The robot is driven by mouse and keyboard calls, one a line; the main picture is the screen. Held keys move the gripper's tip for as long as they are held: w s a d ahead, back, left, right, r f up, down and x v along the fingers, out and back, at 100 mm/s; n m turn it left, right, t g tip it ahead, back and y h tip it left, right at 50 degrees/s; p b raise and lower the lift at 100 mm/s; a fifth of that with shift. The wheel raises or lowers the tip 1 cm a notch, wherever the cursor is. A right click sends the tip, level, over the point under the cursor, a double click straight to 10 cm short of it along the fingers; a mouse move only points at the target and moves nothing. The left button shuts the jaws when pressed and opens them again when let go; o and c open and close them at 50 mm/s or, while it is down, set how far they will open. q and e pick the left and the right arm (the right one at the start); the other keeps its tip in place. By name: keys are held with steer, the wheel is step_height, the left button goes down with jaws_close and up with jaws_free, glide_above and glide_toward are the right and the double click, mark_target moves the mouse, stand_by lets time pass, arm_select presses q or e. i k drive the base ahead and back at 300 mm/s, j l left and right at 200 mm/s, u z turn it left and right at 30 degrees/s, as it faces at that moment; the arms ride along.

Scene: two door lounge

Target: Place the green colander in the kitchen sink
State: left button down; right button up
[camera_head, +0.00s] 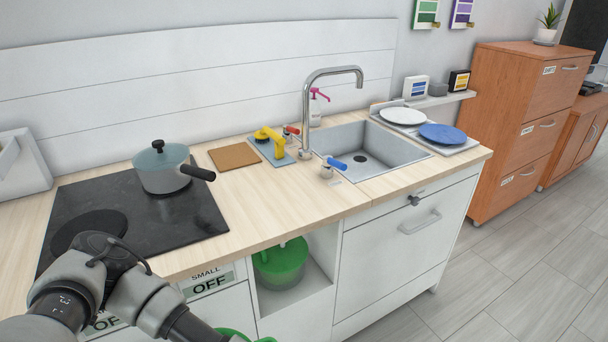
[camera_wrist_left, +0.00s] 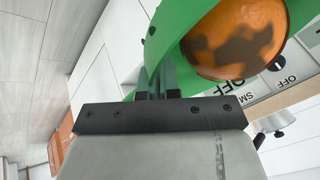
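The green colander (camera_wrist_left: 186,42) fills the upper part of the left wrist view, with a rounded orange-brown surface showing inside its green rim. My left gripper (camera_wrist_left: 157,82) has its fingers close together on the colander's rim. In the head view only small green parts of the colander (camera_head: 232,334) show at the bottom edge, in front of the cabinet and below the counter; the gripper's fingertips are not clear there. The kitchen sink (camera_head: 385,157) is an empty grey basin set in the counter's right part. My right gripper is not in view.
A curved faucet (camera_head: 306,105) rises at the sink's left corner, with a blue-handled tap (camera_head: 329,166) at the front. Plates (camera_head: 442,133) stand right of it. A lidded pot (camera_head: 163,169) sits on the black hob (camera_head: 200,215). A green-topped container (camera_head: 281,262) stands in the open cubby.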

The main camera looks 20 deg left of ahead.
mark_target(351, 177)
steer(key=i+l+u, duration=0.3)
steer(key=l+u, duration=0.25)
steer(key=l, duration=0.3)
steer(key=i+l+u, duration=0.15)
steer(key=l+u, duration=0.15)
steer(key=l, duration=0.2)
steer(key=l+u, duration=0.25)
steer(key=l, duration=0.25)
steer(key=i+l+u, duration=0.1)
steer(key=l, duration=1.15)
steer(key=l+u, duration=0.15)
steer(key=l, duration=1.1)
steer(key=i, duration=0.05)
